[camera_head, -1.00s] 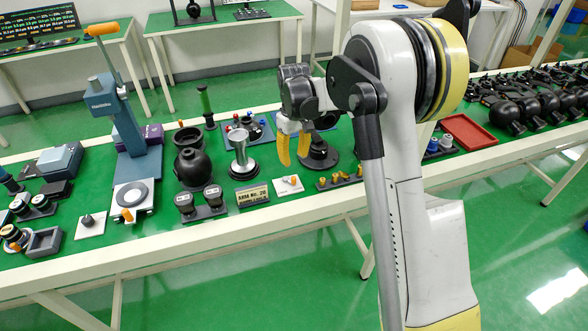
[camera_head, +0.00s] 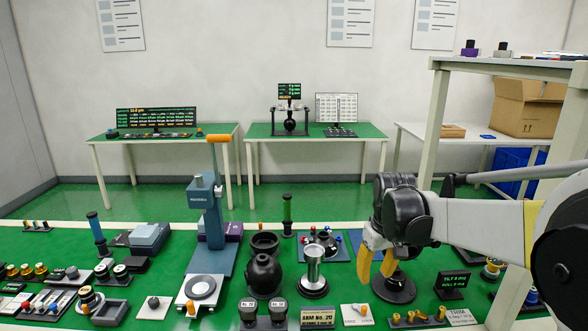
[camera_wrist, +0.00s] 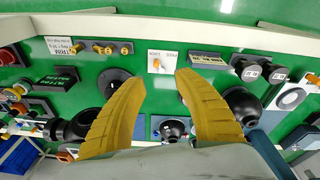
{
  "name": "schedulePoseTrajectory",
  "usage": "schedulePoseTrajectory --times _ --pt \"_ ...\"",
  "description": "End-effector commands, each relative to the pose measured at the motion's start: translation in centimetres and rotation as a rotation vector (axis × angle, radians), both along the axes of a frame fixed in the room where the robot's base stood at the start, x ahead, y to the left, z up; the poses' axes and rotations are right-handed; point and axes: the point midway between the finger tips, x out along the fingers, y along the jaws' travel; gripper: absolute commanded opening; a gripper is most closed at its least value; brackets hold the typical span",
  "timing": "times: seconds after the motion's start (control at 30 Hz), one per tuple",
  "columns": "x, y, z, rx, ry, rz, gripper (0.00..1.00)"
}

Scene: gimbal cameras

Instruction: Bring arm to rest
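My gripper (camera_head: 377,262) has two yellow fingers and hangs above the right part of the green workbench (camera_head: 60,243) in the head view. In the wrist view my gripper (camera_wrist: 160,85) shows its two fingers spread apart with nothing between them. A white plate with an orange switch (camera_wrist: 160,58) lies on the bench beyond the fingertips. My arm reaches in from the right of the head view. The fingers appear clear of the bench parts, though they overlap a round black base (camera_head: 396,288) in the head view.
A blue press with an orange handle (camera_head: 208,215), a black sphere (camera_head: 264,274) and a silver spool (camera_head: 313,272) stand left of my gripper. Two green tables (camera_head: 315,131) stand by the back wall.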

Motion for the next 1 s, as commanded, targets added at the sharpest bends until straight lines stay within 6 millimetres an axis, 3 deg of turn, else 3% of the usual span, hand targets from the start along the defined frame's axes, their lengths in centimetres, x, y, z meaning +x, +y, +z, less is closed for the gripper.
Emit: schedulePoseTrajectory --times 0.1,0.3,0.43,0.6,0.8,1.0 --pt "-4.3 0.6 3.1 0.006 -0.078 -0.04 0.38" --pt "-11.5 1.4 5.9 0.027 -0.214 -0.111 0.38" --pt "-16.1 1.9 6.1 0.048 -0.301 -0.156 0.38" --pt "-20.8 2.3 5.1 0.078 -0.4 -0.205 0.38" --pt "-23.4 2.5 3.8 0.101 -0.462 -0.236 0.38" --pt "-23.7 2.5 3.5 0.105 -0.474 -0.242 0.38"
